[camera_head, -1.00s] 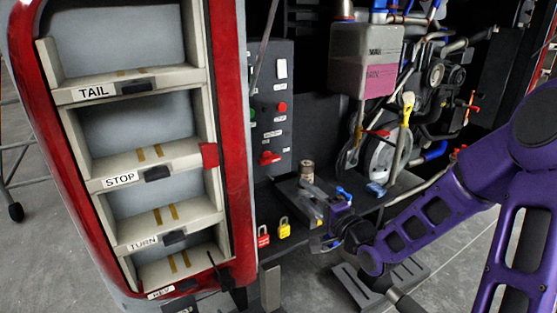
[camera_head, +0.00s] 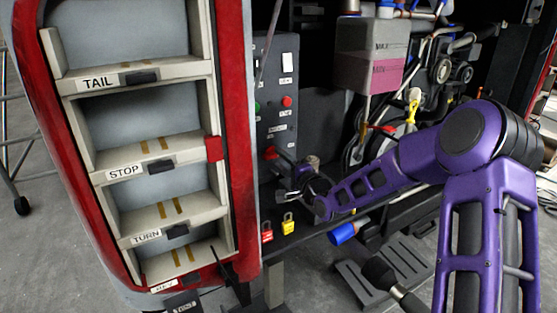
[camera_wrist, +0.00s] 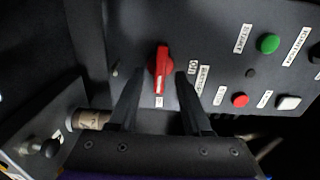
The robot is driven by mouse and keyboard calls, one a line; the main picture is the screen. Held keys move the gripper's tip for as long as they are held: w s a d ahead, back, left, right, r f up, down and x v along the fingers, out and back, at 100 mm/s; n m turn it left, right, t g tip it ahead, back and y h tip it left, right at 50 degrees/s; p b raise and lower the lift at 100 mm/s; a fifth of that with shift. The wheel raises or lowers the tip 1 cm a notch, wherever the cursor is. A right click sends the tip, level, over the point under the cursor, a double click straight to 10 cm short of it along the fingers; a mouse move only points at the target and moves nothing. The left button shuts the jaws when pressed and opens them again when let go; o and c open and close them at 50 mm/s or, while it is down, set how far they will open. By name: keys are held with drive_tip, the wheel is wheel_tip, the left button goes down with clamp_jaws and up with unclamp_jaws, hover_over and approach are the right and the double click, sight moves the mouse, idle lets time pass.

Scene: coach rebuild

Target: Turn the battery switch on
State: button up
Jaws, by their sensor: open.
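The battery switch (camera_wrist: 161,66) is a red rotary handle on the dark control panel. In the wrist view the handle lies upright in the picture. An "ON" label (camera_wrist: 192,67) is to its right, and a small label I cannot read is below it. In the head view the switch (camera_head: 270,153) shows low on the panel, partly hidden by my gripper (camera_head: 289,172). In the wrist view my gripper (camera_wrist: 158,75) is open, with one dark finger on each side of the handle's lower part. I cannot tell whether either finger touches it.
The panel (camera_wrist: 225,40) also carries a green button (camera_wrist: 268,43), a red button (camera_wrist: 240,100) and a white switch (camera_wrist: 288,103). A brownish cylindrical fitting (camera_wrist: 92,119) is close to the left finger. Red and yellow padlocks (camera_head: 288,224) hang below. The shelved red-edged panel (camera_head: 240,110) stands left.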

drive_tip(key=shift+x, duration=0.8)
clamp_jaws()
